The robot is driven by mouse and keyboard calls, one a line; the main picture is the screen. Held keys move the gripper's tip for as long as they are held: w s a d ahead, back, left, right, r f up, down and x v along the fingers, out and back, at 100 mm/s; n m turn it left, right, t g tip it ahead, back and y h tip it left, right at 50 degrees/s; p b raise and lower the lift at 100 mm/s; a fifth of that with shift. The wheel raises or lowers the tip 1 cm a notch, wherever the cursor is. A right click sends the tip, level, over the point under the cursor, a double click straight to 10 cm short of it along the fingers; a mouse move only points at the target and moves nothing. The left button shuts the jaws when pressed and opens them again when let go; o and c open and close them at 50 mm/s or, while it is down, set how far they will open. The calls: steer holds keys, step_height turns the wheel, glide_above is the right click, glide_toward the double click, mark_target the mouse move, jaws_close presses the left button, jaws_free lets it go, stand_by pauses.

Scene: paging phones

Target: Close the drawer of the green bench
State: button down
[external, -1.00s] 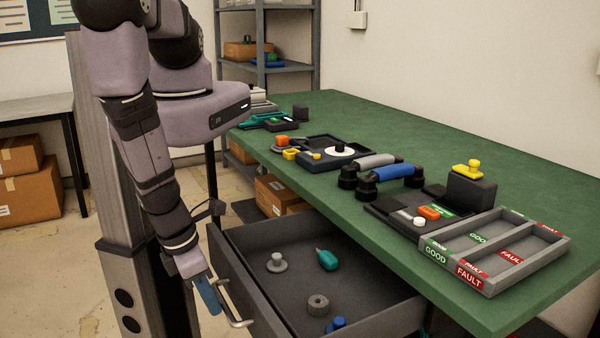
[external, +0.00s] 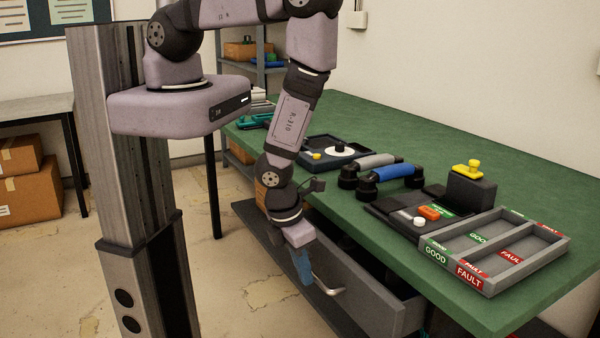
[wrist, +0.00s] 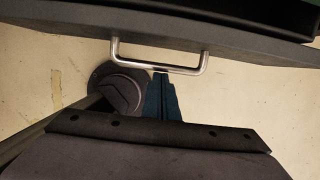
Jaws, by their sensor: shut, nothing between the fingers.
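A silver bar handle (external: 328,284) is on the drawer front. In the wrist view the shut, empty fingers (wrist: 161,92) point at the middle of the handle (wrist: 160,67). Their tips are at or very near the bar; I cannot tell whether they touch.
On the bench top are a divided tray (external: 495,250) marked GOOD and FAULT, two handsets (external: 393,173), and a dark box (external: 472,192) with a yellow part. The floor at front left is clear.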

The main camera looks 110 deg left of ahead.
mark_target(333, 263)
steer(key=w+a, duration=0.5)
steer(key=shift+w+a, duration=0.25)
steer(key=shift+w, duration=0.05)
steer(key=shift+w+a, duration=0.1)
steer(key=shift+w, duration=0.05)
steer(key=shift+w+r, duration=0.1)
steer(key=shift+w, duration=0.05)
steer(key=shift+s+d+f, duration=0.2)
steer(key=shift+s+d, duration=0.25)
steer(key=shift+s, duration=0.05)
steer(key=s+d+r, duration=0.4)
steer(key=r, duration=0.5)
steer(key=shift+s+b, duration=0.2)
steer(key=shift+b, duration=0.15)
steer(key=shift+r, duration=0.1)
